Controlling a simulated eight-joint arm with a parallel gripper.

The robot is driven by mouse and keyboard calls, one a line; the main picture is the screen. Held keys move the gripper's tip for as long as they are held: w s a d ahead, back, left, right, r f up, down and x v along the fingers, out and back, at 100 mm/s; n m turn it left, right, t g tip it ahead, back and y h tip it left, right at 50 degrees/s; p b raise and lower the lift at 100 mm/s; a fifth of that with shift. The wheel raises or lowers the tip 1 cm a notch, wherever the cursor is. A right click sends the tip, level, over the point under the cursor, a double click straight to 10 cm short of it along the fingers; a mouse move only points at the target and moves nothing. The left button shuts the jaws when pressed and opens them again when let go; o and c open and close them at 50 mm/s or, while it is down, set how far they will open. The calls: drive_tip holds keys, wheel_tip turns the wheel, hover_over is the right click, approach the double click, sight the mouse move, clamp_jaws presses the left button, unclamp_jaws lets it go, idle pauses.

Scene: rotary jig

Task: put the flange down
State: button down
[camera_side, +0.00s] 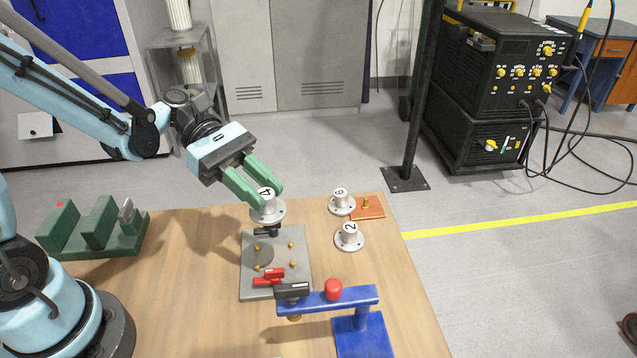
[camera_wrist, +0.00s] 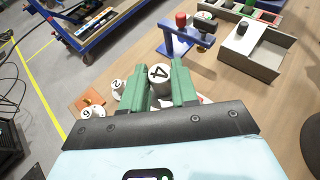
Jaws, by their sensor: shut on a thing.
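My gripper (camera_side: 262,193) has green fingers and is shut on the grey flange marked 4 (camera_side: 268,213). In the wrist view the flange's numbered top (camera_wrist: 160,73) shows between the fingers (camera_wrist: 162,88). In the side view the flange is upright and overlaps the back edge of the grey jig plate (camera_side: 290,268); it appears to be held above it. The plate has brass pins, a darker round patch, a black part at the back and a red clamp (camera_side: 270,276) at the front.
A flange marked 2 (camera_side: 349,238) and another numbered flange (camera_side: 341,203) stand right of the jig, the latter beside an orange plate (camera_side: 372,209). A blue stand (camera_side: 362,335) with a red knob is in front. A green rack (camera_side: 95,235) is at left.

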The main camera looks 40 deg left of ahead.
drive_tip(key=shift+f, duration=4.15)
drive_tip(key=c, duration=0.9)
unclamp_jaws()
drive_tip(key=shift+o, duration=0.2)
